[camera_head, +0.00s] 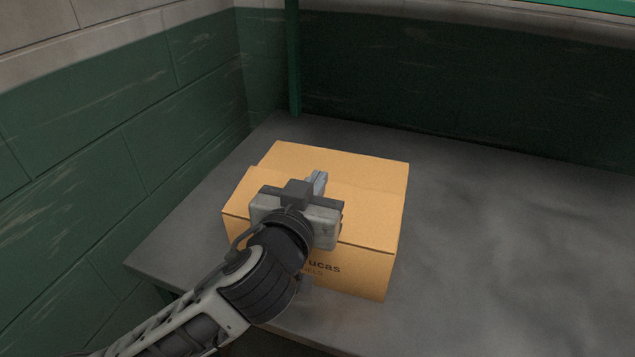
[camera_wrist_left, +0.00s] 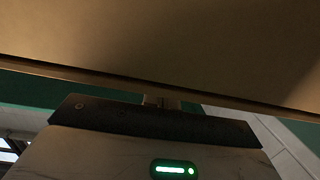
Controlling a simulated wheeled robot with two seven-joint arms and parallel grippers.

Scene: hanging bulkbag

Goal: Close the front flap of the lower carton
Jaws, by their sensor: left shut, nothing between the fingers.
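The brown carton (camera_head: 345,268) stands on a grey tabletop, with dark printing on its front. Its front flap (camera_head: 240,197) lies over the near part of the top, close to flat; I cannot tell whether it is fully down. Part of the flap is hidden behind my left gripper (camera_head: 319,182), which is shut and empty over the middle of the top, fingers pointing away from me. In the left wrist view a brown cardboard surface (camera_wrist_left: 170,40) fills the upper part, and its edge crosses just above the gripper body. The fingertips are mostly hidden there. My right gripper is not in view.
The grey tabletop (camera_head: 500,240) is clear to the right of the carton. A green and grey block wall (camera_head: 90,150) stands at the left, with a dark green wall behind. A green post (camera_head: 293,60) rises at the table's back corner.

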